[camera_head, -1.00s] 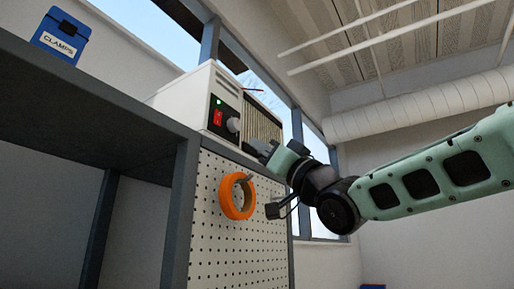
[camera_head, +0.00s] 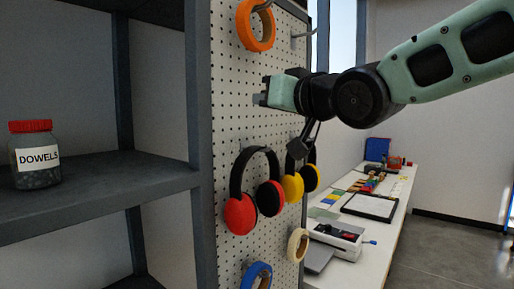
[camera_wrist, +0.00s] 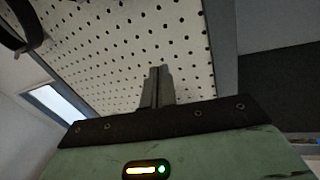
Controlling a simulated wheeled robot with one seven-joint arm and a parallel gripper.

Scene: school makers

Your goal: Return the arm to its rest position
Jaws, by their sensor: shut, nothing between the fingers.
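My arm, in pale green and black, reaches in from the right in the head view. My gripper (camera_head: 261,98) is in front of the white pegboard (camera_head: 232,118), below the orange tape roll and above the earmuffs. In the wrist view my gripper (camera_wrist: 158,72) points toward the pegboard with its fingers together and nothing between them. Whether the fingertips touch the board cannot be told.
An orange tape roll (camera_head: 256,27), red earmuffs (camera_head: 241,214), yellow earmuffs (camera_head: 293,187), a blue roll (camera_head: 257,277) and a cream roll (camera_head: 298,245) hang on the pegboard. A dark shelf (camera_head: 110,190) holds a dowels jar (camera_head: 35,157). A white bench (camera_head: 398,215) stands behind right.

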